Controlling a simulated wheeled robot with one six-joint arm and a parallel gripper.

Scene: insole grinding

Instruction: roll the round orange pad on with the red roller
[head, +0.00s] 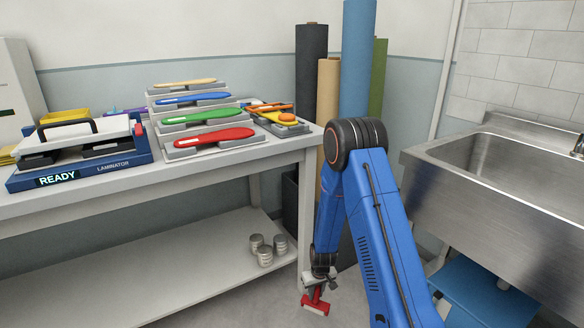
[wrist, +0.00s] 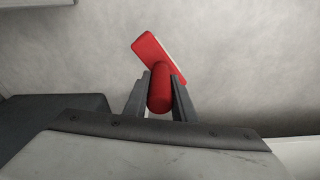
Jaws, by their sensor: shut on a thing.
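My gripper (head: 321,281) hangs low in front of the table's right end, pointing down toward the floor. It is shut on a red tool, the red roller (head: 316,304). In the wrist view, my gripper (wrist: 160,98) has its two dark fingers around the red handle, and the red roller's head (wrist: 152,50) shows tilted beyond them. The round orange pad (head: 287,117) sits on a grey stand at the right end of the table, beside an orange insole-shaped piece (head: 268,107). The gripper is well below and apart from the pad.
The table (head: 225,165) holds a laminator (head: 85,165) reading READY and stands with red, green, blue and tan insoles. Several metal tins (head: 265,256) stand on the lower shelf. Tall rolls (head: 357,70) stand behind, and a steel sink (head: 500,190) is on the right.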

